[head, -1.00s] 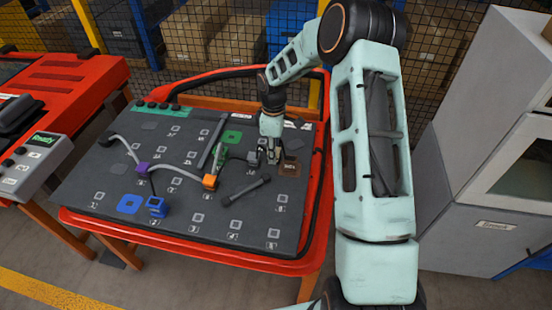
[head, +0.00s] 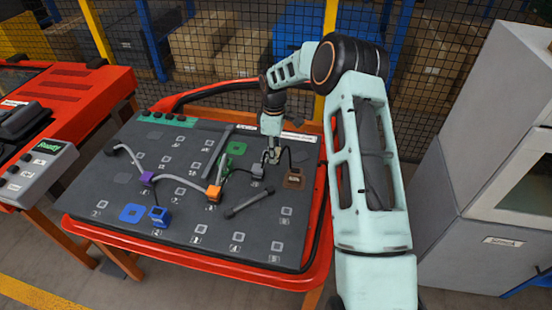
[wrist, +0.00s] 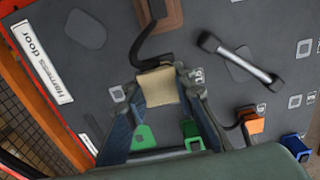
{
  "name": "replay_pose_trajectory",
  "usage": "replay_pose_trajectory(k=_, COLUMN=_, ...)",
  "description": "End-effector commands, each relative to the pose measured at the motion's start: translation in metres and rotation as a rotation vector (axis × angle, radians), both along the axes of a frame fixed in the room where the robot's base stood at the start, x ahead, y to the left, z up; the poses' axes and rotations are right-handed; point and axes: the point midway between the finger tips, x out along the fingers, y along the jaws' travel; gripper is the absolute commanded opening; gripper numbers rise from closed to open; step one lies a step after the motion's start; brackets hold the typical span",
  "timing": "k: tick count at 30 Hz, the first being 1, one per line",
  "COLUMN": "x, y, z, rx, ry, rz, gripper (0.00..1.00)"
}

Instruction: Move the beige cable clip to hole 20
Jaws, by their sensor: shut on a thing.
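My gripper (wrist: 158,100) is shut on the beige cable clip (wrist: 156,86), which sits between the fingertips in the wrist view. A dark cable (wrist: 145,45) runs from the clip side toward a brown block (wrist: 165,14). In the head view my gripper (head: 271,157) is low over the right back part of the dark board (head: 130,205), left of and behind the brown block (head: 294,178). There the clip is small and mostly hidden by the fingers. I cannot tell whether it touches the board. Hole numbers near it are too small to read, so hole 20 cannot be picked out.
Orange (head: 213,194), purple (head: 147,178), blue (head: 158,215) and green (head: 226,168) pieces stand farther left. The board's front right has open holes.

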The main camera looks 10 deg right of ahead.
Motion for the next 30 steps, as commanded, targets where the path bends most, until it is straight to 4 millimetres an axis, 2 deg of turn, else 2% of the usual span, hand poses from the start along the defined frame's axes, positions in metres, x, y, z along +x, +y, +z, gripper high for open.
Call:
replay_pose_trajectory(k=13, x=0.007, y=0.001, z=-0.001, rx=0.000, ry=0.001, rz=0.000, gripper=0.00)
replay_pose_trajectory(k=24, x=0.044, y=0.005, z=-0.002, rx=0.001, ry=0.000, rz=0.000, gripper=0.00)
replay_pose_trajectory(k=30, x=0.057, y=0.005, z=-0.001, rx=0.001, ry=0.000, rz=0.000, gripper=0.00)
